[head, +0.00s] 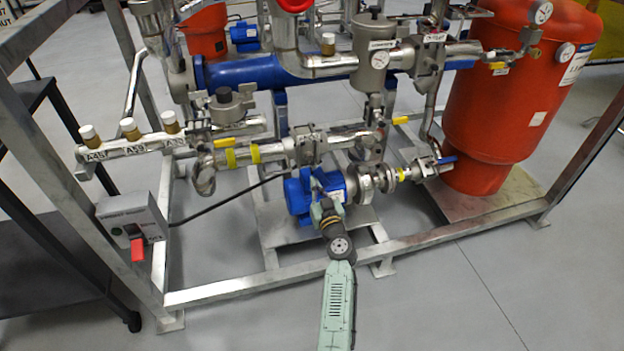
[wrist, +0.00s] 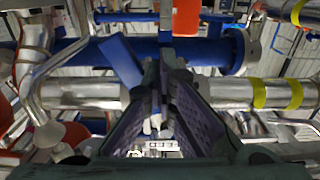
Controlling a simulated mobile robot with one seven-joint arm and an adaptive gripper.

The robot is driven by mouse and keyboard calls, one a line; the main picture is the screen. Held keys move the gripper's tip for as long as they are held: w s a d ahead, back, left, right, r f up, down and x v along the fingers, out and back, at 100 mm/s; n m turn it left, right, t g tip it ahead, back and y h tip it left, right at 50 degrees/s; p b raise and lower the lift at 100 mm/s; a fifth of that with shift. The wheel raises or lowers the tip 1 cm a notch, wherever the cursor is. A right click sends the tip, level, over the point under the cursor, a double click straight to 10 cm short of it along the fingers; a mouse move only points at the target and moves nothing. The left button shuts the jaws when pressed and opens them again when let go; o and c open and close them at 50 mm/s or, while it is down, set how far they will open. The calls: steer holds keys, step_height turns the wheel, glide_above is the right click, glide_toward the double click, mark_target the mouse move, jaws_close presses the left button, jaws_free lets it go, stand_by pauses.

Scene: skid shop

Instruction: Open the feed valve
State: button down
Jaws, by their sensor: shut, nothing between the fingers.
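In the wrist view a flat blue lever (wrist: 122,62) slants across a shiny horizontal pipe, just left of my fingertips; it may be the feed valve's handle, but no label there can be read. My gripper (wrist: 161,85) is shut and empty, its fingers pointing at the pipe fittings. I cannot tell whether the fingers touch the lever. In the head view my arm reaches up from the bottom to the blue pump area, and its end blends with the blue parts there. A valve body (head: 305,146) sits on the pipe above the pump.
The blue pump (head: 300,195) stands on the skid's grey frame (head: 230,288). A red tank (head: 505,95) is at right. Yellow bands (head: 243,155) mark the pipe. Floor in front is clear.

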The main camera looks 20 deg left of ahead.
steer(key=shift+w+d+r+b, duration=0.25)
steer(key=shift+w+d, duration=0.15)
steer(key=shift+d, duration=0.15)
steer(key=shift+w+d+r+b, duration=0.2)
steer(key=shift+w+d, duration=0.15)
steer(key=shift+d, duration=0.2)
steer(key=shift+w+d+r, duration=0.65)
steer(key=shift+d+r, duration=0.1)
steer(key=shift+d, duration=0.15)
steer(key=shift+r, duration=0.1)
